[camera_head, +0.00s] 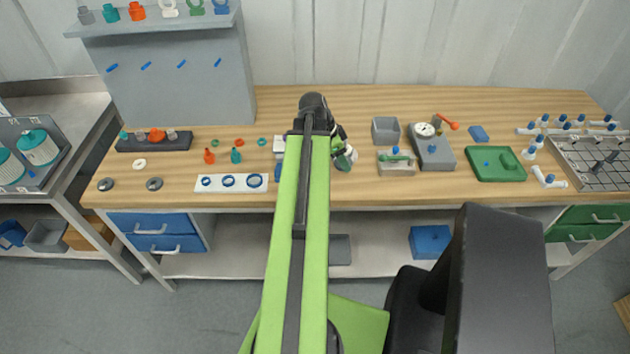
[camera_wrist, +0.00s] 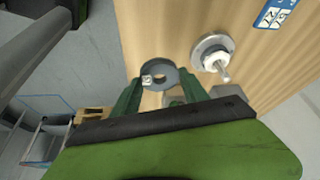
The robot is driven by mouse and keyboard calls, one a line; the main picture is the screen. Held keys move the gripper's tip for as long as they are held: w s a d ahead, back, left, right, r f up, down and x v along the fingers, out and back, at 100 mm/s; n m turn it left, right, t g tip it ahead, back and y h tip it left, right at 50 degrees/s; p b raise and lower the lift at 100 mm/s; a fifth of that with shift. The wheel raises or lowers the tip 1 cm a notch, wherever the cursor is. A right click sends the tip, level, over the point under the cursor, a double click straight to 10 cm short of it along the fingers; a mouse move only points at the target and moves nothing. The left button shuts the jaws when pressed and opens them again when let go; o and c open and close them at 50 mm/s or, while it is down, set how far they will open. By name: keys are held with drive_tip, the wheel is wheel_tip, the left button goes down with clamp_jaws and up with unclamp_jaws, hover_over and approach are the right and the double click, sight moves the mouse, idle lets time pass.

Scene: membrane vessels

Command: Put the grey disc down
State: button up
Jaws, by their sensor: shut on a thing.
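The grey disc (camera_wrist: 167,68), a ring with a hole in the middle and a small white label, sits between the green fingers of my gripper (camera_wrist: 161,84) in the wrist view. The fingers are shut on it. Wooden worktop lies behind it; I cannot tell how high the disc is above it. In the head view my gripper (camera_head: 346,160) is over the middle of the bench, partly hidden by my arm, and the disc cannot be made out clearly there.
In the wrist view a pale round piece with a white stem (camera_wrist: 211,48) is beside the disc. A white strip with blue rings (camera_head: 231,190) lies left of my arm. A grey box (camera_head: 385,130) and gauge block (camera_head: 432,150) stand to the right. Two grey discs lie far left (camera_head: 154,184).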

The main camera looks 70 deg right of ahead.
drive_tip(key=w+f+b, duration=0.1)
drive_tip(key=w, duration=0.1)
drive_tip(key=w+f+b, duration=0.1)
drive_tip(key=w+f, duration=0.1)
drive_tip(key=w, duration=0.1)
drive_tip(key=w+a+f+b, duration=0.1)
drive_tip(key=w+f+b, duration=0.1)
drive_tip(key=w, duration=0.1)
drive_tip(key=shift+f, duration=0.15)
drive_tip(key=shift+w+a, duration=0.1)
drive_tip(key=shift+w, duration=0.2)
wheel_tip(320, 180, down, 4)
drive_tip(key=b, duration=0.4)
drive_tip(key=shift+f, duration=0.15)
drive_tip(key=shift+r, duration=0.2)
drive_tip(key=shift+f, duration=0.1)
drive_tip(key=o, duration=1.5)
